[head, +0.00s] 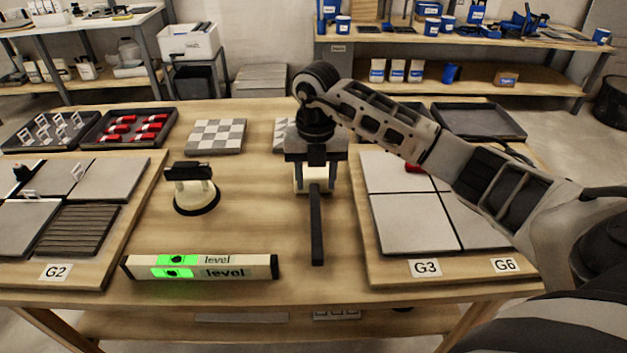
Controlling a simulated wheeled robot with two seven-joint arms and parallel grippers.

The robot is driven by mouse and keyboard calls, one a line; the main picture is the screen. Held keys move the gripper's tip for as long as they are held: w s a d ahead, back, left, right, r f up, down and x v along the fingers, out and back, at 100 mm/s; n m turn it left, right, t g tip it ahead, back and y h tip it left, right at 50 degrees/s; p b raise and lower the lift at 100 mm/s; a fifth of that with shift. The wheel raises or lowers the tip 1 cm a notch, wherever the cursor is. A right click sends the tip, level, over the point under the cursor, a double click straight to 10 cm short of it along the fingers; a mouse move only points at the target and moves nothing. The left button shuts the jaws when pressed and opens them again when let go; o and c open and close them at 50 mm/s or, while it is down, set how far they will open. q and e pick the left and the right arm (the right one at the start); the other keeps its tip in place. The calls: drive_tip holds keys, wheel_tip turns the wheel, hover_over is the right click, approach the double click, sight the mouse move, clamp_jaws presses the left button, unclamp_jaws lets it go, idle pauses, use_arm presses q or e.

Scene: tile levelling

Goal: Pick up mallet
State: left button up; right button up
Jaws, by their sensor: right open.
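The mallet lies on the wooden table near the middle, its black handle (317,230) pointing toward me. Its pale head shows only partly under my right gripper (315,164). The right gripper points down at the head end of the mallet and is open. I cannot tell whether its fingers touch the mallet. The left gripper is not in view.
A level (225,267) lies at the front left, with a suction cup lifter (193,190) behind it. Tile boards G2 (85,265) and G3 (395,268) flank the middle. Trays of red wedges (128,127) and clips (45,131) stand at the back left.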

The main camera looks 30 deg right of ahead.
sight(315, 201)
drive_tip(key=shift+s+a+f+p, duration=0.1)
drive_tip(key=shift+f+p, duration=0.1)
drive_tip(key=shift+f, duration=1.55)
drive_tip(key=shift+a+f+p, duration=0.1)
drive_tip(key=shift+f+p, duration=0.05)
drive_tip(key=shift+f, duration=1.6)
drive_tip(key=shift+d+r, duration=0.1)
clamp_jaws()
